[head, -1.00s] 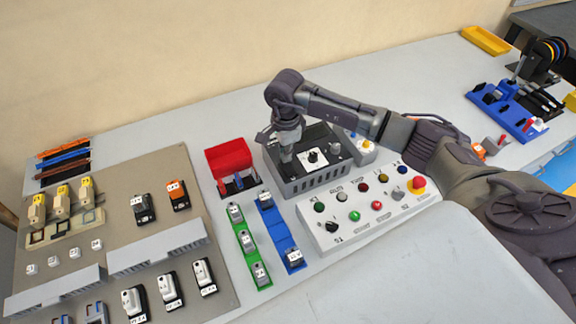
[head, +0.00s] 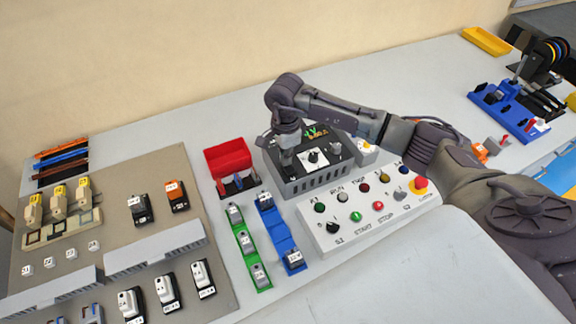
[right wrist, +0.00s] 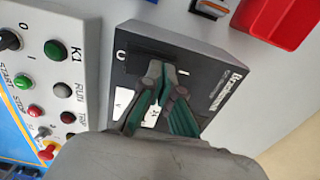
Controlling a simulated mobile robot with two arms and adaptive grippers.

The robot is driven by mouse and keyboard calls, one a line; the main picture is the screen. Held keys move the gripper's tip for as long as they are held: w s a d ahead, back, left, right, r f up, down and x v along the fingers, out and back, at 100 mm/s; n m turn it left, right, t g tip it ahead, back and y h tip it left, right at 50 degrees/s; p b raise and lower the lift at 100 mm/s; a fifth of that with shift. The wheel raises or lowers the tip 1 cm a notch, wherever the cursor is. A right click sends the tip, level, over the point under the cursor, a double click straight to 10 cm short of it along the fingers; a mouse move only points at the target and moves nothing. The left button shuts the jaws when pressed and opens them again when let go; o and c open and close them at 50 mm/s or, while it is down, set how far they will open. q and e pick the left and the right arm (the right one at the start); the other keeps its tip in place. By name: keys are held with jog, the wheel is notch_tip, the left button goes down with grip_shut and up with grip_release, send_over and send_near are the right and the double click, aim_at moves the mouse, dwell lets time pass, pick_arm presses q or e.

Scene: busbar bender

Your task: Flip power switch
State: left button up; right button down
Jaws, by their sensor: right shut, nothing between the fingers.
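The dark bender box (head: 300,178) stands on the bench in the middle of the head view. My right gripper (head: 286,161) points down over the left part of the box. In the right wrist view its closed fingertips (right wrist: 162,72) are at the switch and partly hide it. I cannot tell if they touch. My left gripper is not in view.
A white control panel (head: 345,236) with buttons and knobs sits in front of the box. A red bin (head: 228,157) and green and blue terminal rails (head: 278,232) lie to its left. A grey component board (head: 160,246) fills the left side.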

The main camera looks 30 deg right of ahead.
jog(key=shift+r, duration=0.1)
jog(key=shift+r+p, duration=1.9)
jog(key=shift+r, duration=1.55)
